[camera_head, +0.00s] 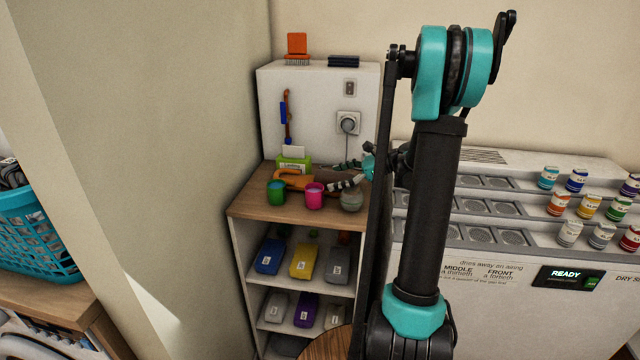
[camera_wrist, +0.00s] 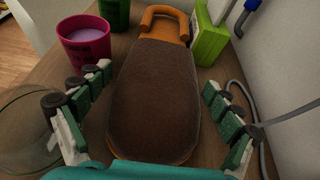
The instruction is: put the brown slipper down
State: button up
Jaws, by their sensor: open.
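The brown slipper (camera_wrist: 155,95) lies lengthwise below my gripper in the wrist view, its dark brown face up, with an orange edge and an orange loop at the far end. It appears to lie on the wooden top (camera_wrist: 130,27) of the shelf unit. My gripper (camera_wrist: 156,82) is open, with one finger on each side of the slipper and visible gaps between. In the head view the slipper's orange end (camera_head: 293,180) shows behind the cups, and my gripper (camera_head: 345,184) partly hides the rest.
A pink cup (camera_head: 314,195), a green cup (camera_head: 277,192) and a glass jar (camera_head: 351,199) stand along the front. A light green box (camera_head: 293,163) stands behind, near the white back panel (camera_head: 320,110). A grey cable runs at right in the wrist view.

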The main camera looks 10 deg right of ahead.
aim_at(324, 180)
jog(key=x, duration=0.4)
jog(key=shift+d, duration=0.1)
jog(key=c, duration=1.2)
jog(key=shift+r, duration=0.1)
notch_tip(324, 180, up, 20)
jog(key=shift+f, duration=0.1)
